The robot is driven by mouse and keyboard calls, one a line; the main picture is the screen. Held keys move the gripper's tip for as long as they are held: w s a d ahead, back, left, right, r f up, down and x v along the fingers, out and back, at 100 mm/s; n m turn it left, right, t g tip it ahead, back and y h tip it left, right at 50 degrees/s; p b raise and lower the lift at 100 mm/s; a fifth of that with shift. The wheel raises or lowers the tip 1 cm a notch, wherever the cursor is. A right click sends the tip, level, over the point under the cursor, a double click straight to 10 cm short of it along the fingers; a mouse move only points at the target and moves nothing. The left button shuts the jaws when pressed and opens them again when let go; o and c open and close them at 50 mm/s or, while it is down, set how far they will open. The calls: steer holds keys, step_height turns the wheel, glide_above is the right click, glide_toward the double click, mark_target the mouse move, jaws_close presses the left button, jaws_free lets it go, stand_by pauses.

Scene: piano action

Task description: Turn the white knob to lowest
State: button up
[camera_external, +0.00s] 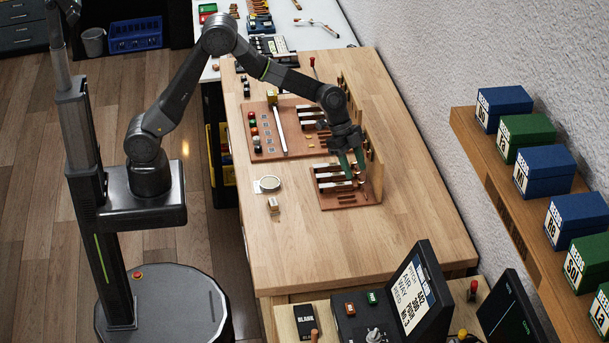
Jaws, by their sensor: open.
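A whitish knob (375,336) sits on the dark device (350,322) at the bottom of the view, below its raised screen. The knob is small and close to the lower edge, so I cannot tell its setting. My gripper (352,172) points down over the small piano action board (345,200) on the wooden table, far behind the knob. Its dark green fingers are open. They are close to the white-topped keys, and I cannot tell whether they touch them.
The wooden table (310,245) is mostly clear between the board and the device. A round white dish (269,183) and a small block (274,204) lie left of the board. A larger parts board (270,150) lies behind. Blue and green boxes (543,170) line a shelf at right.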

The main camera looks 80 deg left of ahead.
steer(key=s+a+y, duration=0.2)
steer(key=s+a, duration=0.1)
steer(key=a, duration=1)
steer(key=r+m+g+y, duration=0.1)
steer(key=m+g+y, duration=0.1)
steer(key=m+g, duration=0.1)
glide_above(256, 137)
step_height(256, 137, down, 13)
steer(key=shift+d+p, duration=0.15)
steer(key=shift+p, duration=0.7)
jaws_close()
